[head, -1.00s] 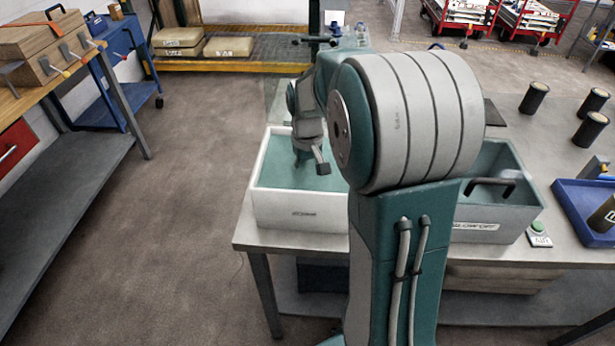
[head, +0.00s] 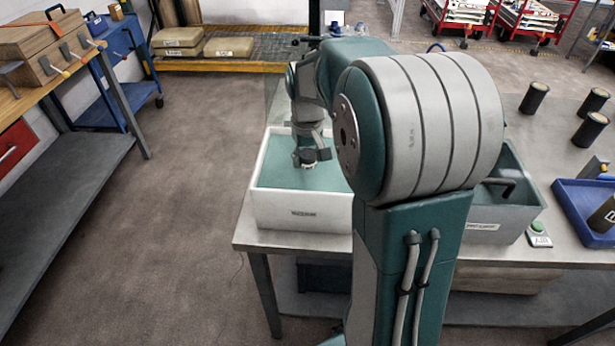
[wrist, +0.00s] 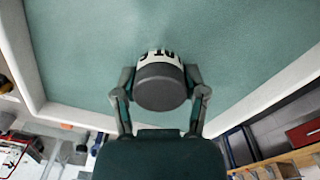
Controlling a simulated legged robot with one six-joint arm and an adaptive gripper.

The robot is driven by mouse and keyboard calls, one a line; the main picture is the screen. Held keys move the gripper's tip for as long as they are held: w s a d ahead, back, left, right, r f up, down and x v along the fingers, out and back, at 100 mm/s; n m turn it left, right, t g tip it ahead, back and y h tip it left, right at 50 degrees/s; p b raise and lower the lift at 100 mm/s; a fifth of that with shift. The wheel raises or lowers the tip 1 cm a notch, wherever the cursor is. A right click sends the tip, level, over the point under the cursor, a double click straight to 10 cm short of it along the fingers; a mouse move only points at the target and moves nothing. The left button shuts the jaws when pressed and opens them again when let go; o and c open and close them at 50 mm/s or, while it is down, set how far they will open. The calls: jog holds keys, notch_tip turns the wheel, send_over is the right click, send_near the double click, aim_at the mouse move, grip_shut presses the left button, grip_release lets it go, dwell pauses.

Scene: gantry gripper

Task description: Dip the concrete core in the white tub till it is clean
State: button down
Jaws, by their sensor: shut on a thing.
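The white tub (head: 300,210) stands on the near left part of the metal table and holds greenish water. Its pale rim also shows in the wrist view (wrist: 22,60). My gripper (head: 309,147) points down over the middle of the tub. In the wrist view my gripper (wrist: 160,80) is shut on the concrete core (wrist: 160,92), one finger on each side. The core shows a dark grey round end and a white label band with black letters. Its far part is hidden, and I cannot tell how deep it sits in the water.
A grey tub (head: 510,205) stands right of the white tub, partly behind my arm. A green button (head: 538,228) is beside it. Several dark cores (head: 534,98) stand at the table's right, near a blue tray (head: 570,212) holding another core. Open floor lies left.

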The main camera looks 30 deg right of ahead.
jog(key=shift+r, duration=5.6)
